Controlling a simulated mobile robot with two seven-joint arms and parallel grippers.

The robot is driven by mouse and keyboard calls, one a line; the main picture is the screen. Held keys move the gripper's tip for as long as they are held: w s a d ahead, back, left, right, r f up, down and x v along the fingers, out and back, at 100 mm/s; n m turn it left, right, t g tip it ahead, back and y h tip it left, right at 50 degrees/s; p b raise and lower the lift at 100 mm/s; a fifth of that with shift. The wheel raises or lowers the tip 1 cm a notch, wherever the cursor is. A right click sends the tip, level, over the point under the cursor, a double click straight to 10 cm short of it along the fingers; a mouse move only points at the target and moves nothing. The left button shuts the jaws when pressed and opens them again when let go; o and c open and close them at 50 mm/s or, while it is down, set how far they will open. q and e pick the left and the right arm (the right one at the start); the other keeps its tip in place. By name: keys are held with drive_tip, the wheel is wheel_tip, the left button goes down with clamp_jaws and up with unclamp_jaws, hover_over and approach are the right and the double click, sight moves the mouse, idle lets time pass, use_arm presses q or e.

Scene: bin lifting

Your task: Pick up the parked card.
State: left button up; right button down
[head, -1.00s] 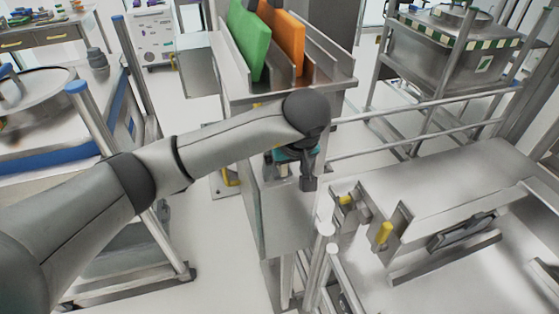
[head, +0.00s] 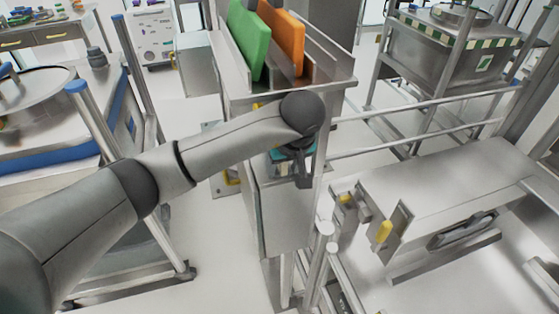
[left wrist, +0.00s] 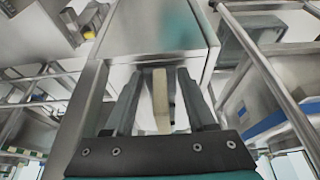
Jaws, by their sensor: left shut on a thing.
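My left gripper (head: 304,182) hangs beside the front of the steel cabinet below the rack, with its arm coming in from the left. In the left wrist view, a narrow beige piece (left wrist: 161,100), which looks like the card seen edge-on, stands between the fingers of the left gripper (left wrist: 160,76). The gripper is shut on it. In the head view the card cannot be made out, as the wrist and gripper cover that spot. My right gripper is not in view.
A green panel (head: 248,42) and an orange panel (head: 283,40) stand in the steel rack (head: 325,78) above. Steel rails and a bench (head: 445,185) with yellow-handled parts lie to the right. A cart with blue-capped posts (head: 78,88) stands left. White floor shows between.

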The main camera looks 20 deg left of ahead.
use_arm(q)
drive_tip(key=c, duration=0.5)
drive_tip(key=shift+r, duration=0.1)
